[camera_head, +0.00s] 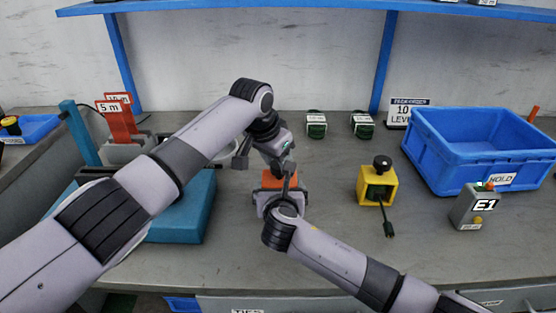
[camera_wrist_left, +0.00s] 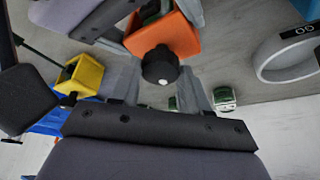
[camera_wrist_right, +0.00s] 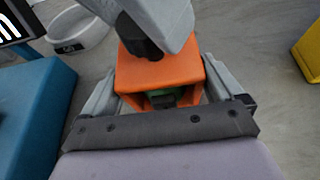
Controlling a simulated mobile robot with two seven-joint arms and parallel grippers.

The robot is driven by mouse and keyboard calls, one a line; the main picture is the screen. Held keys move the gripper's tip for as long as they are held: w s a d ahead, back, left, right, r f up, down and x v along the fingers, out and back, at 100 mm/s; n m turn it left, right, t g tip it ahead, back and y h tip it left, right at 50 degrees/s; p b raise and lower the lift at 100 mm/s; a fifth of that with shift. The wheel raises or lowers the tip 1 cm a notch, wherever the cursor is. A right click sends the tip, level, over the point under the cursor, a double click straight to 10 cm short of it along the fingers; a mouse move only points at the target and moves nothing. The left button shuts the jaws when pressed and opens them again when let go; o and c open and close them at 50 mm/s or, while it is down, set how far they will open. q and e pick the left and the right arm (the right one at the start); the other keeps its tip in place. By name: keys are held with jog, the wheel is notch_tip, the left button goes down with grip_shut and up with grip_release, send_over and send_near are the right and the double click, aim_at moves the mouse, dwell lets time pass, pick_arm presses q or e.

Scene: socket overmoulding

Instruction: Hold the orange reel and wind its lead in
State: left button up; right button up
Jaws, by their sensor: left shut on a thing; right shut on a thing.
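The orange reel (camera_head: 271,181) stands on the bench in the middle of the head view, partly hidden by both grippers. It also shows in the left wrist view (camera_wrist_left: 178,38) and the right wrist view (camera_wrist_right: 160,72). My right gripper (camera_wrist_right: 158,88) is shut on the reel body, one finger on each side. My left gripper (camera_head: 281,166) is above the reel, shut on its black knob (camera_wrist_left: 160,68). Some green (camera_wrist_right: 164,99) shows inside the reel's frame. The lead's free end is not visible.
A yellow reel (camera_head: 365,184) with a black knob and a lead ending in a plug (camera_head: 389,230) stands to the right. Farther right are a blue HOLD bin (camera_head: 470,165) and an E1 box (camera_head: 468,208). A blue block (camera_head: 185,222) lies left. Green coils (camera_head: 316,128) sit behind.

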pick_arm(q)
jog(key=m, duration=0.3)
jog(key=shift+r+m+g+h, duration=0.1)
jog(key=shift+m+g+h, duration=0.3)
jog(key=shift+w+r+m, duration=0.1)
jog(key=shift+w+m, duration=0.15)
jog(key=shift+m, duration=0.45)
jog(key=shift+g, duration=0.3)
jog(key=shift+s+d+m, duration=0.1)
jog(key=shift+s+m, duration=0.05)
jog(key=shift+m, duration=0.25)
jog(key=o, duration=1.1)
jog(key=shift+f, duration=0.2)
jog(key=shift+r, duration=0.2)
